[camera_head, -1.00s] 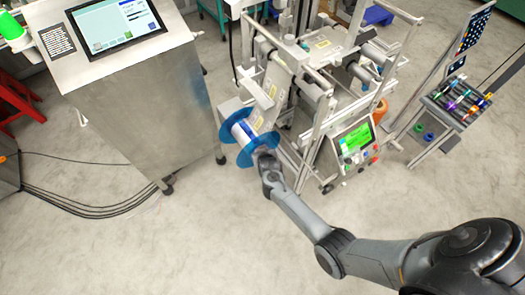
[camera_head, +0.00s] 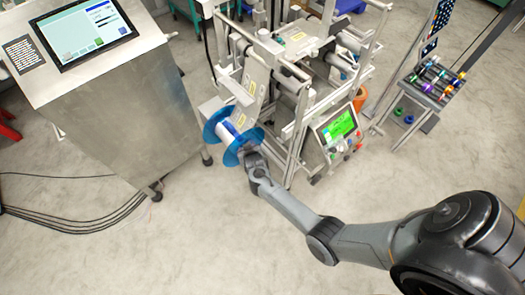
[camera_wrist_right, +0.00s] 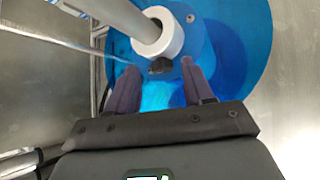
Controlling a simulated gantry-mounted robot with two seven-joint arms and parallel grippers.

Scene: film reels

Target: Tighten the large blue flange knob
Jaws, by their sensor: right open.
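The reel has two large blue flanges; the near blue flange (camera_head: 246,146) also fills the upper part of the right wrist view (camera_wrist_right: 240,50). A small dark knob (camera_wrist_right: 161,66) sits on the pale collar (camera_wrist_right: 158,36) around the metal shaft, in front of the blue disc. My right gripper (camera_head: 252,158) is at the near flange. In the wrist view the right gripper (camera_wrist_right: 160,72) is open, one finger on each side of the knob, with gaps visible. Contact with the knob cannot be told. My left gripper is out of view.
The metal machine frame (camera_head: 290,90) rises behind the reel, with a green-screen control panel (camera_head: 338,128) to its right. A steel console cabinet (camera_head: 130,120) stands to the left. A rack of coloured parts (camera_head: 435,82) is at far right.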

